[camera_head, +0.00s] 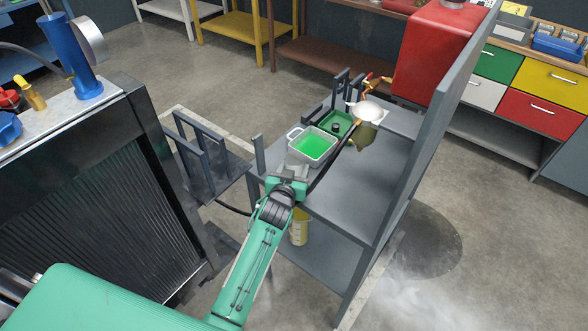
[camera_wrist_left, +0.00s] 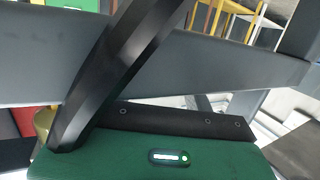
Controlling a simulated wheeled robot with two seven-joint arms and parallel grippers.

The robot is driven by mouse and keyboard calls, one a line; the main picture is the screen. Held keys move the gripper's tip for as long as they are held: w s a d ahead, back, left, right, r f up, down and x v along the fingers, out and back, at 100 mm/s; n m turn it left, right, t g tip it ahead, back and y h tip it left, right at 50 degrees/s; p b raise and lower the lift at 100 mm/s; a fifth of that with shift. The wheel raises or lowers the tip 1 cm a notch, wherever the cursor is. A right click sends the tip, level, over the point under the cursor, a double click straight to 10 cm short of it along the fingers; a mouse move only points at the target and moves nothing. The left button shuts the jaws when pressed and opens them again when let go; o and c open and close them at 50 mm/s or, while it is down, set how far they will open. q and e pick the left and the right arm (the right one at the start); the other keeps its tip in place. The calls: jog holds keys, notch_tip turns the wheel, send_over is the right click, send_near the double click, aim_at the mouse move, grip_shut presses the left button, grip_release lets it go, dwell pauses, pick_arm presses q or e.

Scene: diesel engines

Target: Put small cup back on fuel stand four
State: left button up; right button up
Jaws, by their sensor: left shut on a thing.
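Fuel stand four appears to be the grey shelf stand (camera_head: 345,205) in the middle of the head view; I see no label. My left gripper (camera_head: 289,172) is over its near left edge, beside a grey container with bright green inside (camera_head: 298,155). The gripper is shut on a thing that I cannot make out. In the left wrist view, a black part crosses a grey bar (camera_wrist_left: 220,65). A small yellowish cup (camera_head: 300,228), perhaps the task's cup, shows below the gripper, apparently on the lower shelf. My right gripper is not in view.
An olive vessel (camera_head: 362,140) and a red tank (camera_head: 432,50) are further back. The stand's tall side panel (camera_head: 425,150) bounds the right. A dark engine block (camera_head: 95,190) is at left. The upper shelf's right part is clear.

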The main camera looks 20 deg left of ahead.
pick_arm(q)
jog(key=o, duration=0.5)
jog(key=shift+f, duration=0.15)
jog(key=o, duration=0.5)
jog(key=shift+c, duration=0.2)
jog(key=shift+s+r, duration=0.2)
jog(key=s+r+b, duration=0.1)
jog(key=s+r, duration=0.1)
jog(key=s, duration=0.9)
jog(key=shift+s+d+r, duration=0.2)
jog(key=shift+d, duration=0.05)
